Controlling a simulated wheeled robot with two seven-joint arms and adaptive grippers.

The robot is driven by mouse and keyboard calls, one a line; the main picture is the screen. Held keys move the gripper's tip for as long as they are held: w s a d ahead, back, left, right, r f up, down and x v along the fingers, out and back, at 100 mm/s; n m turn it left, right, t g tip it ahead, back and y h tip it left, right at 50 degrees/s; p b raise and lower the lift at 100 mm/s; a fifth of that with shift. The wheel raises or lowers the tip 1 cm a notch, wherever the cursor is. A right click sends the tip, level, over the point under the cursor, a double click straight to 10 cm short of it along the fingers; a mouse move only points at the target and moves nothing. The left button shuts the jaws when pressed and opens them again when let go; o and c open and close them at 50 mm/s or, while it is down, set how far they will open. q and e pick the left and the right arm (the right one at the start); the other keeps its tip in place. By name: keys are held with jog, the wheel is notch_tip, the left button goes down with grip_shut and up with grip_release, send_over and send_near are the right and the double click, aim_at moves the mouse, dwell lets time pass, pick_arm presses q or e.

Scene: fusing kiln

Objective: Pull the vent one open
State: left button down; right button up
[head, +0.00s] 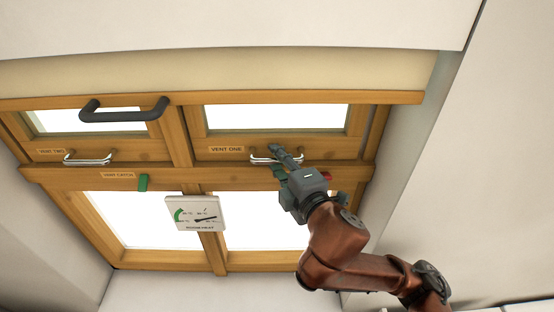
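The vent one (279,144) is the upper right wooden-framed pane, with a "VENT ONE" label (227,149) on its lower rail. It appears closed in its frame. Its silver bar handle (262,159) sits on that rail, partly hidden by my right gripper. My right gripper (283,160) is at the handle, with its fingers over the handle's middle and right part. Whether the fingers are apart or closed around the bar cannot be told. My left gripper is not in view.
Vent two (70,149), with its own silver handle (88,159), is on the left. A dark grey bar handle (124,115) crosses in front of it. A green vent catch (143,183), a room heat dial (195,213) and a red piece (327,176) are lower down. A wall (440,150) is at right.

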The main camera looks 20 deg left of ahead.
grip_shut()
dwell(0.4)
